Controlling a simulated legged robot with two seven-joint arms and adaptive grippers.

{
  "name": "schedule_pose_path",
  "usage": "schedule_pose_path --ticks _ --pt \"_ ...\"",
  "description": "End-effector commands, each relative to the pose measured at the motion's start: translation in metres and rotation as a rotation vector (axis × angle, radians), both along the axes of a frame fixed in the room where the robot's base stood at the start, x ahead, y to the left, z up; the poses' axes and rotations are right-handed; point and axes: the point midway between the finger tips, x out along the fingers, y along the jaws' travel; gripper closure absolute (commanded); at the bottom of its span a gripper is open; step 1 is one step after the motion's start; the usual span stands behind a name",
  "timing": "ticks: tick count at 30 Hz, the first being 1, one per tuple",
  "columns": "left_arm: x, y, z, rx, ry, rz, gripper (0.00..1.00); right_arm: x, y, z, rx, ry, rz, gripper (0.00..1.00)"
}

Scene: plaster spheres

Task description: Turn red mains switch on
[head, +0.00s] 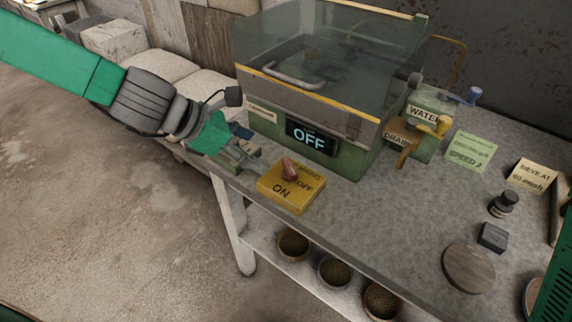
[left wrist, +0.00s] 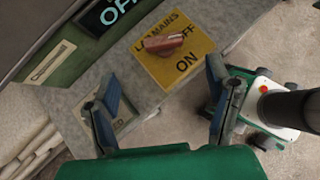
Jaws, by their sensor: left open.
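The red mains switch (head: 290,168) is a reddish lever on a yellow plate (head: 283,199) marked ON and OFF, at the front edge of the bench. In the left wrist view the lever (left wrist: 163,43) lies across the plate (left wrist: 196,45), one end by the word OFF, which it partly covers. My left gripper (head: 243,148) is just left of the plate in the head view, open and empty. In the left wrist view its two fingers (left wrist: 163,75) are spread wide, with the lever beyond the gap between them, apart from both. My right gripper is not in view.
A green machine with a glass hood stands behind the switch; its display (head: 311,138) reads OFF. WATER (head: 424,112) and DRAIN (head: 397,138) valves are on its right. Sieve bowls (head: 335,271) sit on the shelf below. The bench to the right holds cards, a bottle (head: 503,204) and blocks.

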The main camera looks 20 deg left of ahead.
Motion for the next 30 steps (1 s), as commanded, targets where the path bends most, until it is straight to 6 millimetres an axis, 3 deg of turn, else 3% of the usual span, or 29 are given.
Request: schedule_pose_path --ticks 1,12,27,28,30 --pt "0.004 -0.007 -0.013 0.002 0.004 -0.004 0.28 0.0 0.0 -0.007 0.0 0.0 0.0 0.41" --pt "0.033 -0.047 -0.058 0.002 0.002 -0.003 0.28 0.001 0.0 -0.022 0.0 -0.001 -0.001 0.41" --pt "0.042 -0.055 -0.069 0.001 -0.001 -0.003 0.28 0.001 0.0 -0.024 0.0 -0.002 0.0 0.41" --pt "0.042 -0.056 -0.069 0.001 -0.001 -0.003 0.35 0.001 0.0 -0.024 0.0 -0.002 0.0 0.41" --pt "0.042 -0.057 -0.069 0.003 -0.002 -0.003 0.59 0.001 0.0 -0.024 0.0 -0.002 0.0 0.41"
